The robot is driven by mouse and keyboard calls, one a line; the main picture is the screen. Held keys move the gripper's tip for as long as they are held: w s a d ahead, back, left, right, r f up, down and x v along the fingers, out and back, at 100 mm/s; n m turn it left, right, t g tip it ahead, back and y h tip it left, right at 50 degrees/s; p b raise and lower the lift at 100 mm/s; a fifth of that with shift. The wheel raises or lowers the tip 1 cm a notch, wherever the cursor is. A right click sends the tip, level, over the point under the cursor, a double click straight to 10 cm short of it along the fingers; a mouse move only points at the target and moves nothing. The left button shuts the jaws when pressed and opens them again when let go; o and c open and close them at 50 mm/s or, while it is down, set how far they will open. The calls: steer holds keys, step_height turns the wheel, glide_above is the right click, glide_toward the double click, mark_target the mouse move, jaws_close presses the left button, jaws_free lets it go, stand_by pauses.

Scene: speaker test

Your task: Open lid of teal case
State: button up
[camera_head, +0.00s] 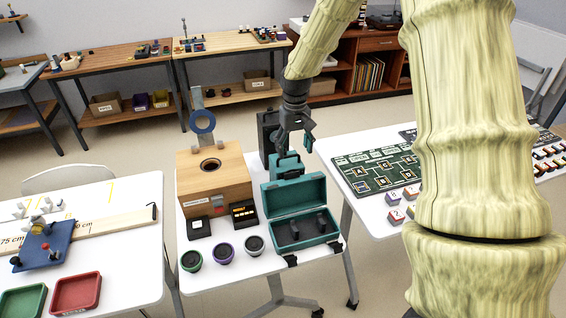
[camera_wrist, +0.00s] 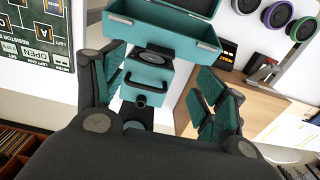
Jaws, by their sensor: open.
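The teal case (camera_head: 283,231) stands at the right front of the middle white table. Its lid (camera_head: 296,194) is raised at the back, and dark items show inside. My gripper (camera_head: 297,141) is open behind and above the case, pointing down. In the wrist view, my gripper (camera_wrist: 162,88) has its fingers apart on either side of a small teal block with a dark handle (camera_wrist: 146,98). The case (camera_wrist: 155,35) shows beyond the fingertips, at the top. I cannot tell whether a finger touches the block.
A wooden box (camera_head: 215,180) with a round hole stands left of the case. A dark upright case (camera_head: 267,136) is close behind my gripper's left side. A green board (camera_head: 378,170) lies on the right table.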

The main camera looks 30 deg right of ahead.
mark_target(291, 173)
steer(key=shift+w+f+p, duration=0.2)
steer(key=shift+f+p, duration=0.2)
steer(key=shift+f, duration=0.55)
steer(key=shift+w+f+p, duration=0.15)
steer(key=shift+f+p, duration=1)
steer(key=shift+f, duration=3.2)
steer(key=c, duration=1.4)
steer(key=shift+a, duration=0.1)
steer(key=shift+c, duration=0.2)
steer(key=shift+a, duration=0.1)
